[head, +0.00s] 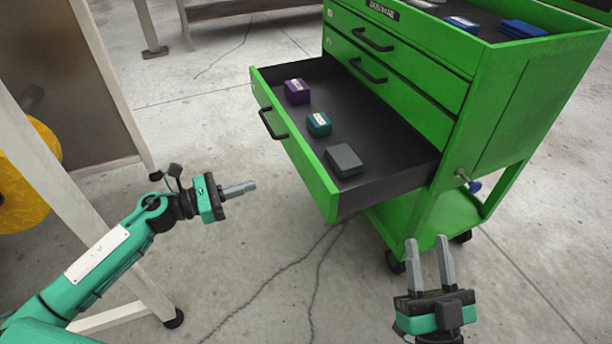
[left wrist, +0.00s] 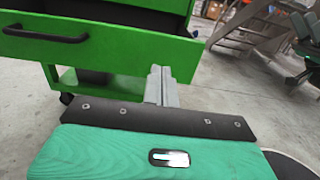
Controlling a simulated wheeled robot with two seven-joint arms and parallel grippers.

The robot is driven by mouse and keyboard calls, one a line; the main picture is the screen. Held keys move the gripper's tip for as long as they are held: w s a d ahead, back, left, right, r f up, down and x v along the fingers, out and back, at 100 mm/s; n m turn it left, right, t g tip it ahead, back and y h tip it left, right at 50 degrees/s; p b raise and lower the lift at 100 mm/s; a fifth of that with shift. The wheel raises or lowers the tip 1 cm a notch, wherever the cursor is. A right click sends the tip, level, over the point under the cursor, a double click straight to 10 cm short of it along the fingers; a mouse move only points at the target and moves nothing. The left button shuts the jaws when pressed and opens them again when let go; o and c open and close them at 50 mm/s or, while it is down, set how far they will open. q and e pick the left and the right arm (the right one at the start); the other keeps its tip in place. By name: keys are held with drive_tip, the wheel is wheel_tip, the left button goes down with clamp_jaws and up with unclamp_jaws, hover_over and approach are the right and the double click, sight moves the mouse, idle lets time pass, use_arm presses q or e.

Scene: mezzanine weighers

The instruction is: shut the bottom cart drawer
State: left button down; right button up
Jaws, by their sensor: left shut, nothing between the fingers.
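The green cart (head: 515,105) stands at the upper right with its bottom drawer (head: 325,192) pulled far out toward the lower left. The drawer has a black handle (head: 268,124) on its front. In the left wrist view the drawer front (left wrist: 115,48) spans the upper left, with its handle (left wrist: 45,34). My left gripper (head: 250,187) is shut and empty, left of the drawer front and apart from it. Its closed fingers also show in the left wrist view (left wrist: 160,75). My right gripper (head: 428,245) is open and empty, below the drawer's right end near the cart's lower shelf.
In the drawer lie a purple box (head: 297,92), a teal box (head: 319,124) and a dark grey box (head: 344,160). The two upper drawers are shut. A pale table leg (head: 60,165) and a yellow object (head: 30,175) are at the left. Floor before the drawer is clear.

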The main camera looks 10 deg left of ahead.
sight(312, 166)
use_arm(q)
drive_tip(key=x, duration=1.2)
drive_tip(key=shift+w+d+r, duration=0.1)
drive_tip(key=shift+w+d, duration=0.1)
drive_tip(key=shift+d, duration=0.1)
drive_tip(key=shift+w+d, duration=0.35)
drive_tip(key=shift+d, duration=0.15)
use_arm(e)
drive_tip(key=shift+w+a+f+g, duration=0.1)
drive_tip(key=shift+f+g, duration=0.2)
drive_tip(key=shift+f, duration=0.05)
use_arm(q)
drive_tip(key=shift+d, duration=0.1)
